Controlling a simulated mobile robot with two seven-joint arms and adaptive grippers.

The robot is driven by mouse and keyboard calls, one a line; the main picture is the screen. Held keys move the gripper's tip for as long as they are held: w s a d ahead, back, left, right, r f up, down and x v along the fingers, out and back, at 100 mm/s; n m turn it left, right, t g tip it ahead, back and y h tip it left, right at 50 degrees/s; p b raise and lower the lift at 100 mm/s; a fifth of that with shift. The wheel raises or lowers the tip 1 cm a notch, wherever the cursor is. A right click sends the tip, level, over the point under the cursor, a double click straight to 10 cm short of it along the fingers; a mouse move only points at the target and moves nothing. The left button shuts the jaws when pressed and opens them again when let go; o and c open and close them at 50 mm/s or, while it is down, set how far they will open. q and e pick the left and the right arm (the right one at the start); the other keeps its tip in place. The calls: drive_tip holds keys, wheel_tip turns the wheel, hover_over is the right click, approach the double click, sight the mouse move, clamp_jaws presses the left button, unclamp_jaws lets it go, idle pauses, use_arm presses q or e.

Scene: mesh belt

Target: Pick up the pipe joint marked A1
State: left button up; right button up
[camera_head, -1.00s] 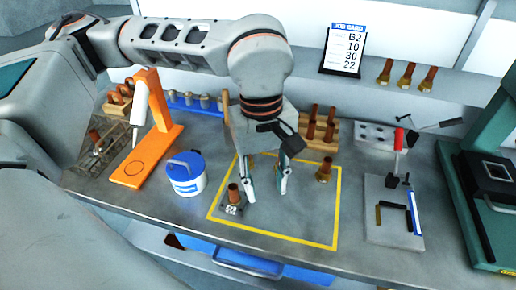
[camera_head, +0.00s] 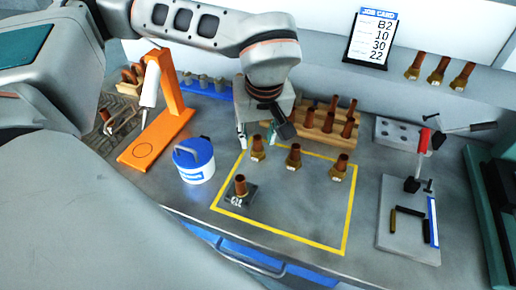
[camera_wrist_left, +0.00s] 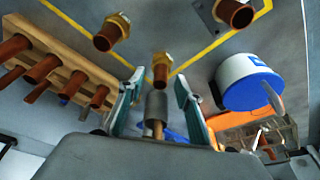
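Three brass-and-copper pipe joints stand in a row inside the yellow outline: a left one (camera_head: 257,149), a middle one (camera_head: 293,157) and a right one (camera_head: 339,168). Another pipe joint (camera_head: 240,187) stands on a dark marked plate (camera_head: 230,200) at the outline's front left corner. I cannot read A1 on any joint. My left gripper (camera_head: 246,137) is just behind the left joint, with its fingers apart. In the left wrist view, one joint (camera_wrist_left: 160,70) shows beyond the gap between the open fingers (camera_wrist_left: 157,82), not clasped. My right gripper is not in view.
A wooden rack (camera_head: 320,123) with several copper pipes stands right of my gripper. A blue-lidded tub (camera_head: 195,165) and an orange stand (camera_head: 165,130) are at left. A grey fixture (camera_head: 405,240) is at right. The job card (camera_head: 372,38) hangs behind. The outline's front middle is clear.

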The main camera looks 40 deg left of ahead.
use_arm(q)
drive_tip(key=shift+a+f, duration=0.15)
drive_tip(key=shift+f, duration=0.35)
clamp_jaws()
drive_tip(key=shift+r, duration=0.2)
